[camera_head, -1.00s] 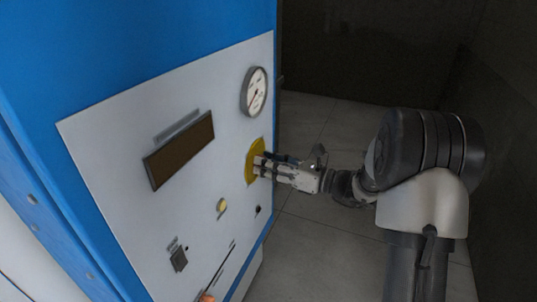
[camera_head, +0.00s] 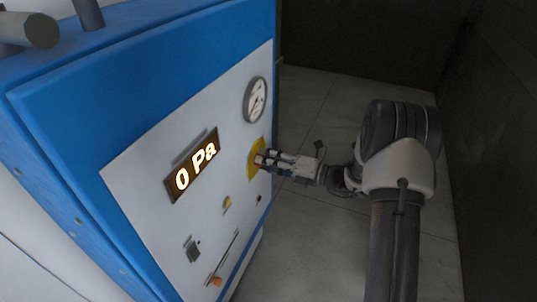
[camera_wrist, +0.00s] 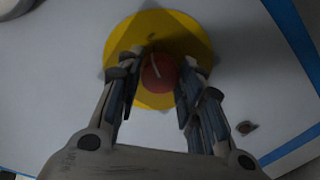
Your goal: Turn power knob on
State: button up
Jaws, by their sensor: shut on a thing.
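The power knob (camera_wrist: 158,72) is a round red knob with a pale mark, on a yellow disc (camera_wrist: 186,32) on the white control panel (camera_head: 150,165). In the wrist view the knob sits between the two fingers of my gripper (camera_wrist: 158,88), which is shut on it. In the head view my gripper (camera_head: 264,160) reaches the yellow disc from the right and hides most of the knob. The panel's display (camera_head: 194,165) is lit and reads "0 Pa".
A round gauge (camera_head: 255,99) is above the knob. A small yellow button (camera_head: 227,203), a dark switch (camera_head: 192,250) and a slider with an orange handle (camera_head: 216,281) are lower on the panel. Open floor (camera_head: 325,215) lies right of the blue cabinet (camera_head: 75,115).

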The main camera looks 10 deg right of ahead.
jog(key=shift+m+p, duration=0.45)
jog(key=shift+m, duration=0.25)
jog(key=o, duration=1.1)
jog(key=shift+c, duration=0.2)
jog(key=v, duration=1.2)
